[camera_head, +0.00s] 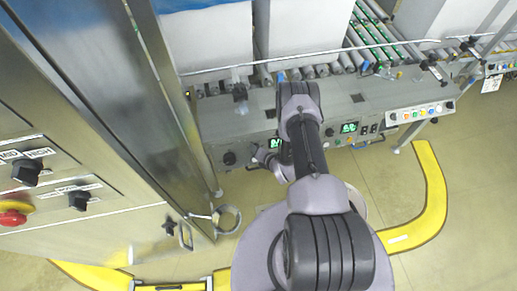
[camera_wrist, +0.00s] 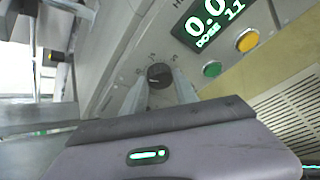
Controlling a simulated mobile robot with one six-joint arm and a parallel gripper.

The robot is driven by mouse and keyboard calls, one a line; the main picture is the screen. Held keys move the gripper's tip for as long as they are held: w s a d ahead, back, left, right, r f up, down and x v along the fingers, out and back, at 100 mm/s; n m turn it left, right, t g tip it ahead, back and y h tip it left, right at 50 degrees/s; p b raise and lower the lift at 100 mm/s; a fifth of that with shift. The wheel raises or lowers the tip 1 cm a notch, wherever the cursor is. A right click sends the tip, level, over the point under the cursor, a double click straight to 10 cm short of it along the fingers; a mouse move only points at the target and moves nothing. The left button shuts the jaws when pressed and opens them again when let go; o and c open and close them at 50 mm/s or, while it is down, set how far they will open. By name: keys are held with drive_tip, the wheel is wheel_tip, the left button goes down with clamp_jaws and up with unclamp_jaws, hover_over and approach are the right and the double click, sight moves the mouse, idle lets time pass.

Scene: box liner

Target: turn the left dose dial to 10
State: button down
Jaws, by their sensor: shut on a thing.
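The left dose dial (camera_wrist: 158,74) is a round black knob on the grey panel, seen in the wrist view with small scale marks around it, too blurred to read surely. My gripper (camera_wrist: 160,84) has one pale finger on each side of the dial and is shut on it. The display (camera_wrist: 212,18) beside the dial reads 0.0 with "DOSE 11" below. In the head view my gripper (camera_head: 259,156) is at the panel front, just left of the left green display (camera_head: 275,144); the dial is hidden there.
A green button (camera_wrist: 212,69) and a yellow button (camera_wrist: 247,40) sit close to the dial. Another black knob (camera_head: 229,158) is left of my gripper. A second display (camera_head: 349,127) is further right. A steel cabinet (camera_head: 110,110) stands close on the left.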

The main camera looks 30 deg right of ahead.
drive_tip(key=shift+a+n+h, duration=0.1)
drive_tip(key=shift+n+h, duration=0.2)
drive_tip(key=shift+n, duration=0.3)
drive_tip(key=shift+p, duration=0.3)
drive_tip(key=c, duration=1)
unclamp_jaws()
drive_tip(key=shift+o, duration=0.2)
drive_tip(key=p+v, duration=0.5)
drive_tip(key=v, duration=1.2)
drive_tip(key=shift+r, duration=0.5)
drive_tip(key=shift+w, duration=0.2)
